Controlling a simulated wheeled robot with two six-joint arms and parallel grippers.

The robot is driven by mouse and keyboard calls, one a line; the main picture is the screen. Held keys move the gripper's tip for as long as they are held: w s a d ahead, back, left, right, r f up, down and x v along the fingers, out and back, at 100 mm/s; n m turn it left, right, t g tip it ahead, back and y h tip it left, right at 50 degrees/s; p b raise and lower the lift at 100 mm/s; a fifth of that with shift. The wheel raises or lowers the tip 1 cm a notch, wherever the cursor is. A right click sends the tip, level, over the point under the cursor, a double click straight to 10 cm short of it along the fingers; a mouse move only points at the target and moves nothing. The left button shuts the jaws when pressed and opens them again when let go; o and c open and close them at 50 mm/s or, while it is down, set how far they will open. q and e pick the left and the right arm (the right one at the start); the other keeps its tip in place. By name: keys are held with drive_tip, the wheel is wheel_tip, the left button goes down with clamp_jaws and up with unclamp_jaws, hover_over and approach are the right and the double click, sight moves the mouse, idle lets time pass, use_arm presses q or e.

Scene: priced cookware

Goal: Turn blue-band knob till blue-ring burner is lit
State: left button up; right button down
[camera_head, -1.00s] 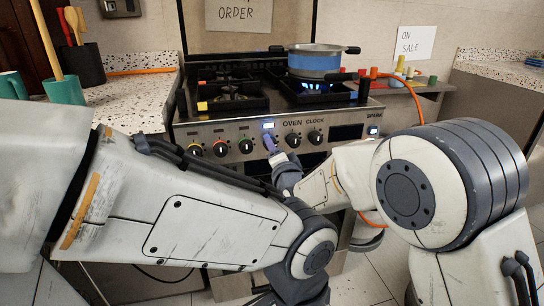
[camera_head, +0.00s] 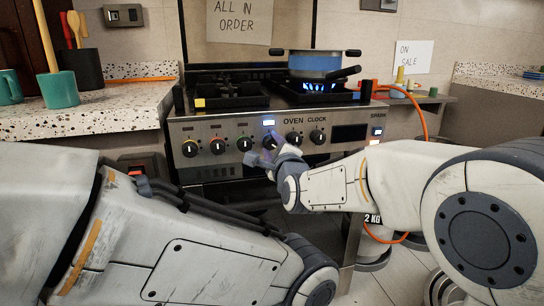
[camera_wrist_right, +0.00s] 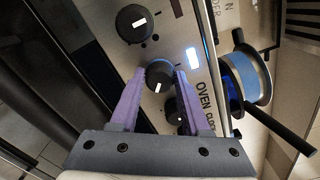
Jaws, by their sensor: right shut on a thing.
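The blue-band knob (camera_wrist_right: 158,76) sits between the purple fingers of my right gripper (camera_wrist_right: 160,82) in the right wrist view. The fingers are shut on it from both sides, and its white mark shows between them. In the head view my right gripper (camera_head: 271,143) is at the oven's front panel, below a lit white-blue light (camera_head: 269,123), and hides most of the knob. Blue flames (camera_head: 319,87) burn under a blue-banded pot (camera_head: 315,63) on the right burner. The burner's ring colour cannot be made out. My left gripper is out of view; only its arm shows.
Other black knobs (camera_head: 217,146) flank the held one closely, with another (camera_head: 294,138) to its right. An orange hose (camera_head: 423,113) runs beside the stove. The left burner (camera_head: 230,95) shows no flame. Cups and utensils stand on the left counter (camera_head: 110,108).

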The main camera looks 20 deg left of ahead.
drive_tip(key=shift+f+m+b, duration=0.1)
drive_tip(key=shift+m+b, duration=0.75)
drive_tip(key=shift+m, duration=0.25)
drive_tip(key=shift+w, duration=0.1)
drive_tip(key=shift+c, duration=1.9)
unclamp_jaws()
drive_tip(key=p+v, duration=0.1)
drive_tip(key=v, duration=0.9)
drive_tip(key=shift+s+d, duration=0.25)
